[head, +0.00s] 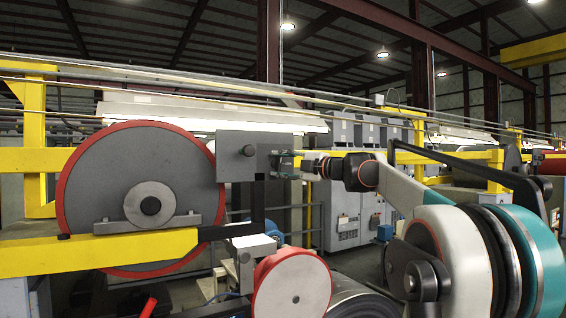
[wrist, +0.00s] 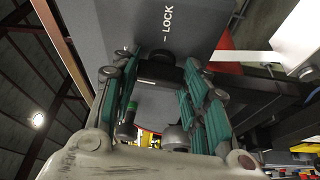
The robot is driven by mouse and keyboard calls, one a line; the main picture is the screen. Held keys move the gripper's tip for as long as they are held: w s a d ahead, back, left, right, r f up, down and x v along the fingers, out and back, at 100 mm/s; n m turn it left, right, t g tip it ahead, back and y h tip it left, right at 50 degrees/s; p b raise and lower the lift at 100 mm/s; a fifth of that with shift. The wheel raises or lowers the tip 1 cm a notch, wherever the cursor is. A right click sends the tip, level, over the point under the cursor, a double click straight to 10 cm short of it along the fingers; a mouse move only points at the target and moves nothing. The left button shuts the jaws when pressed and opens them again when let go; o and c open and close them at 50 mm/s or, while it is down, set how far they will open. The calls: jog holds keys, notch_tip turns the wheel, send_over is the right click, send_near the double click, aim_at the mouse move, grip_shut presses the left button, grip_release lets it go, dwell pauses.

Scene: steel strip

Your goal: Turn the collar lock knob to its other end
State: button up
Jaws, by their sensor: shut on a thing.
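The collar lock knob (wrist: 160,66) is a dark knob on a grey plate (wrist: 120,22), below the white word LOCK, in the wrist view. My gripper (wrist: 157,75) has its teal-padded fingers on either side of the knob and is shut on it. The fingers hide part of the knob, and its turn angle is not clear. In the head view my gripper (head: 283,162) reaches in from the right to the right side of the grey plate (head: 233,170). The knob cannot be made out there.
A large red-rimmed grey disc (head: 100,190) stands left of the plate, behind a yellow beam (head: 100,255). A smaller red-rimmed disc (head: 292,290) is below my gripper. Grey cabinets (head: 345,205) and yellow frames stand behind.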

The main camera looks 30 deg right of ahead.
jog(key=shift+n+g, duration=0.3)
jog(key=shift+n, duration=0.3)
jog(key=shift+p, duration=0.3)
jog(key=shift+c, duration=0.2)
jog(key=o, duration=1.1)
jog(key=v, duration=1.2)
jog(key=shift+r, duration=0.1)
